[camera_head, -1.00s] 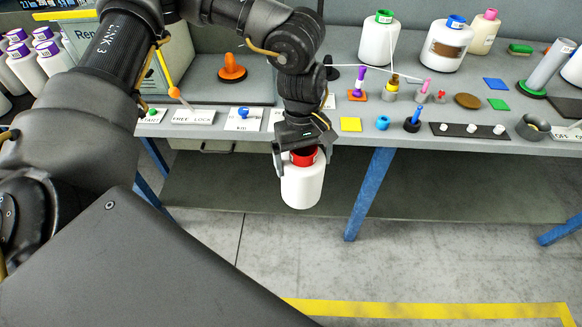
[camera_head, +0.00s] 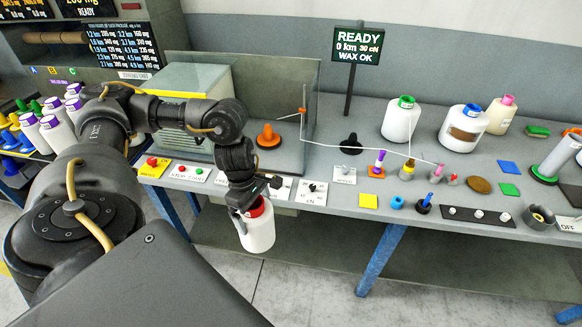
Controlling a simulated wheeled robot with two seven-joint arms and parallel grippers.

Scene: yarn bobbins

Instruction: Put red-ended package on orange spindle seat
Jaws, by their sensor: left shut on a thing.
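The red-ended package (camera_head: 258,230) is a white yarn bobbin with a red top end. My left gripper (camera_head: 250,212) is shut on it near the red end and holds it upright, in front of the table's front edge. The orange spindle seat (camera_head: 268,136) is an orange disc with a short post, on the table beyond the gripper. The package and the seat are apart. My right gripper is not in view.
Switch panels (camera_head: 188,173) line the table's front edge between package and seat. A thin post (camera_head: 303,112) with a thread stands right of the seat. A black spindle seat (camera_head: 351,144) is further right. White bobbins (camera_head: 401,120) stand at the back right.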

